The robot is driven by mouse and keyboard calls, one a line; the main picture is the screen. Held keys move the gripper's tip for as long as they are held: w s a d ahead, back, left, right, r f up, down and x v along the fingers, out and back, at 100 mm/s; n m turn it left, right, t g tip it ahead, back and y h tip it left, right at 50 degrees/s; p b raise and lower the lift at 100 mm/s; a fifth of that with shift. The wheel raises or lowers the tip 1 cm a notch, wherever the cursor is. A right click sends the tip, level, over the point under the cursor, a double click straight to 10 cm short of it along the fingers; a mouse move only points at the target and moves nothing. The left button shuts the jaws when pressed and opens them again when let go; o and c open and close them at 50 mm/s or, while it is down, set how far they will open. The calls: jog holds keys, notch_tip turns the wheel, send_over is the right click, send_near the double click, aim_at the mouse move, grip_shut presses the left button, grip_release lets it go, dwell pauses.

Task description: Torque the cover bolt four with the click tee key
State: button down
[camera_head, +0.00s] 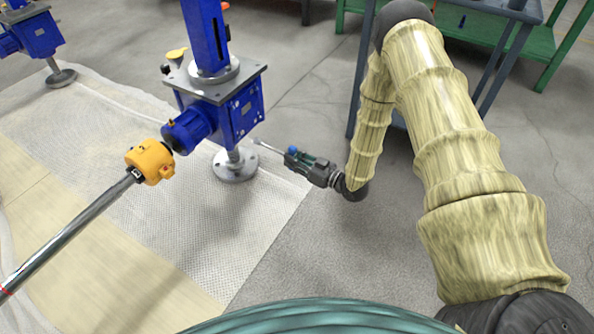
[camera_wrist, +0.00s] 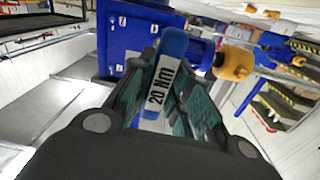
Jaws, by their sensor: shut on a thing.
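My gripper (camera_head: 296,158) is shut on the click tee key, to the right of the blue screw jack gearbox (camera_head: 246,108). The key's blue handle (camera_head: 292,149) shows between the fingers, and its thin shank (camera_head: 268,148) points left toward the jack's lower part. The shank tip is apart from the gearbox in the head view. In the wrist view my gripper (camera_wrist: 165,88) holds the blue handle (camera_wrist: 172,45), whose white label reads 20 Nm. The gearbox (camera_wrist: 125,35) lies beyond it, with small pale marks on its face. I cannot tell which is bolt four.
An orange coupling (camera_head: 150,162) and a long steel shaft (camera_head: 70,230) run left from the jack. The jack stands on a round foot (camera_head: 235,167) on a pale mat (camera_head: 225,240). A green and grey bench (camera_head: 520,45) is behind my arm. The grey floor (camera_head: 330,255) is clear.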

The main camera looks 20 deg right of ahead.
aim_at(276, 151)
jog(key=shift+d+f+n+g+y+b, duration=0.15)
jog(key=shift+d+f+g+y+b, duration=0.1)
jog(key=shift+f, duration=0.15)
jog(key=shift+d+f+n+g+y+b, duration=0.15)
jog(key=shift+f+y, duration=0.1)
jog(key=shift+f, duration=0.15)
jog(key=w+a+n+b, duration=0.3)
jog(key=w+a+b, duration=0.1)
jog(key=w, duration=0.1)
jog(key=shift+a+r+n, duration=0.1)
jog(key=shift+r+n, duration=0.05)
jog(key=shift+n, duration=0.25)
jog(key=n+p, duration=0.1)
jog(key=n, duration=0.5)
jog(key=shift+w+a, duration=0.4)
jog(key=shift+w, duration=0.2)
dwell(0.3)
